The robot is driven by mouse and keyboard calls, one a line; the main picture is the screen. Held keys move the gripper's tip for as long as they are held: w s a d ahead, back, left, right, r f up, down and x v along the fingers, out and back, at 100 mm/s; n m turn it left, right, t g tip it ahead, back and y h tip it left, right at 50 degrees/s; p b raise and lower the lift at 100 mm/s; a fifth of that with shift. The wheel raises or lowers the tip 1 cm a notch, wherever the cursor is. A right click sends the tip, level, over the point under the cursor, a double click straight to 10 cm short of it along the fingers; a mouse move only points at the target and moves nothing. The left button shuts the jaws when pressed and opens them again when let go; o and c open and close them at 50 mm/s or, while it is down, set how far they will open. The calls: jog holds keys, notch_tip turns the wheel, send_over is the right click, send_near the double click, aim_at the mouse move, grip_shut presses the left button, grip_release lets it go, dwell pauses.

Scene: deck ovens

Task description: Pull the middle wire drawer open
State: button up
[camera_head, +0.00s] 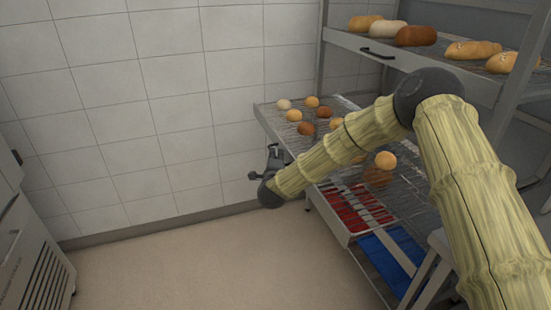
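The middle wire drawer (262,116) carries several round brown and pale buns. It juts out to the left, beyond the rack post and the upper drawer, so it stands at least partly open. My gripper (275,152) is at its front edge, by the lower left side. Its fingers are small and dark here. I cannot tell whether they are closed on a handle, and the middle drawer's handle is not clearly visible. My arm crosses in front of the drawer and hides part of its wires and front.
Above, the upper drawer (345,41) has a dark handle (377,52) and holds several loaves. Below are a red-lined tray (357,208) and a blue surface (390,262). A grey cabinet (30,255) stands far left. The floor between is clear, and a tiled wall is behind.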

jog(key=s, duration=1.2)
jog(key=shift+a+r, duration=0.2)
jog(key=shift+r, duration=0.25)
jog(key=s+d+f+n+g+y+p, duration=0.1)
jog(key=s+d+f+n+g, duration=0.25)
jog(key=s+f, duration=0.45)
jog(key=s+d+f+n+g+y+p, duration=0.1)
jog(key=s+d+f+n+g, duration=0.15)
jog(key=s+f+n, duration=0.4)
jog(key=s+d+f+n+g+y+p, duration=0.1)
jog(key=s+d+f+n+g+p, duration=0.15)
jog(key=s+f, duration=0.7)
jog(key=s+d+f+n+g, duration=0.1)
jog(key=s+d+n+g, duration=0.1)
jog(key=s+d, duration=0.3)
jog(key=s+d+f+n+g+h+p, duration=0.1)
jog(key=s+d+n+g, duration=0.2)
jog(key=s, duration=1.1)
jog(key=s+d+f+n+g+h, duration=0.1)
jog(key=s+d+f+n+g, duration=0.1)
jog(key=s+d, duration=0.5)
jog(key=s+g, duration=0.1)
jog(key=s, duration=0.2)
jog(key=shift+d+n+p, duration=0.3)
jog(key=shift+n+p, duration=0.05)
jog(key=shift+w+g, duration=0.1)
jog(key=shift+g, duration=0.15)
dwell(0.5)
